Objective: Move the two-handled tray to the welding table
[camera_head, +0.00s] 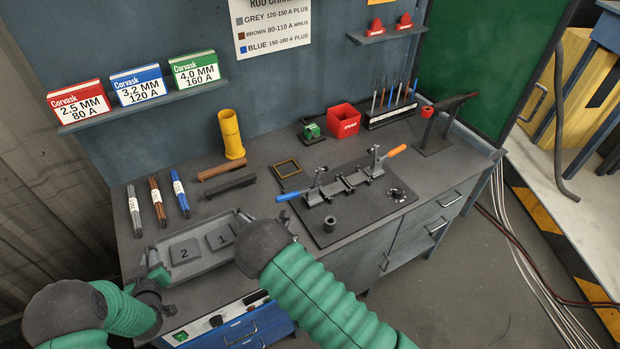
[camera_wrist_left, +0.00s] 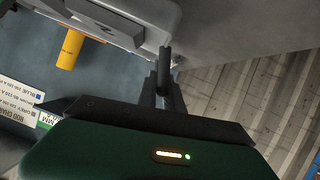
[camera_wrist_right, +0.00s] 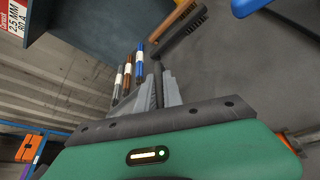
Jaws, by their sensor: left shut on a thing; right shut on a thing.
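The grey two-handled tray (camera_head: 205,266) is at the left end of the workbench, with plates marked 1 (camera_head: 221,236) and 2 (camera_head: 184,252) in it. My left gripper (camera_head: 152,280) is at the tray's left end. In the left wrist view its fingers (camera_wrist_left: 163,82) are closed on the tray's handle (camera_wrist_left: 165,55), with the tray (camera_wrist_left: 150,22) beyond. My right arm covers the tray's right end and hides that gripper in the head view. In the right wrist view the right fingers (camera_wrist_right: 160,88) are shut; the handle between them is hard to make out.
Three rod bundles (camera_head: 157,203) and two brushes (camera_head: 222,169) lie behind the tray. A clamp fixture (camera_head: 345,185) on a dark plate (camera_head: 370,215) is to the right. A yellow tube (camera_head: 231,135) and red bin (camera_head: 343,121) stand farther back.

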